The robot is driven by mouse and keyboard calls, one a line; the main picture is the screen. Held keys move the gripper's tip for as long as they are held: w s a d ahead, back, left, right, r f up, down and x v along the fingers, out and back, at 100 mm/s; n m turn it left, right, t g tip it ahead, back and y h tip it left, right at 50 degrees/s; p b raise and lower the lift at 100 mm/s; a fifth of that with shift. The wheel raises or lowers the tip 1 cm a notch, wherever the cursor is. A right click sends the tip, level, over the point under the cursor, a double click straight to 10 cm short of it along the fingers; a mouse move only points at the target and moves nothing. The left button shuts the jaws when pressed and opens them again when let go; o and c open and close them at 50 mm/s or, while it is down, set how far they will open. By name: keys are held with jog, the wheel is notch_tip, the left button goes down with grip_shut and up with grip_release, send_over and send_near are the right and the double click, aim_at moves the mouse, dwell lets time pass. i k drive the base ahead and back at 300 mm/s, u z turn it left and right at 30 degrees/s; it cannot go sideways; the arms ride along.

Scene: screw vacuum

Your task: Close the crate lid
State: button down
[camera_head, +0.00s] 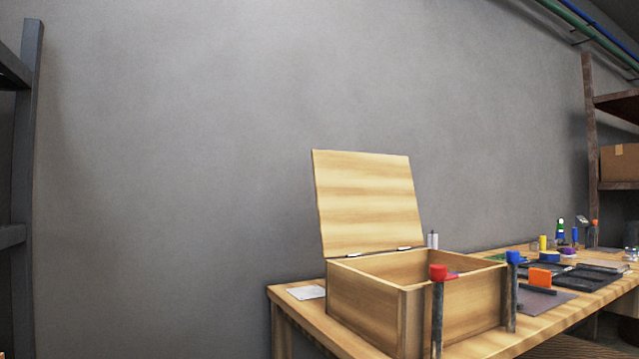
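The wooden crate (365,304) stands on the left part of the wooden workbench. Its lid (368,205) is open, standing up on two hinges at the back edge and tilted slightly backward. The crate's inside shows only in part; its floor is hidden by the front wall. My gripper is not in view.
Dark trays (565,273), an orange block (540,277) and small bottles lie to the right. Shelves (617,187) stand far right; a grey wall is behind.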

aim_at(366, 202)
jog(key=u, duration=1.25)
jog(key=i, duration=2.5)
jog(key=z, duration=2.1)
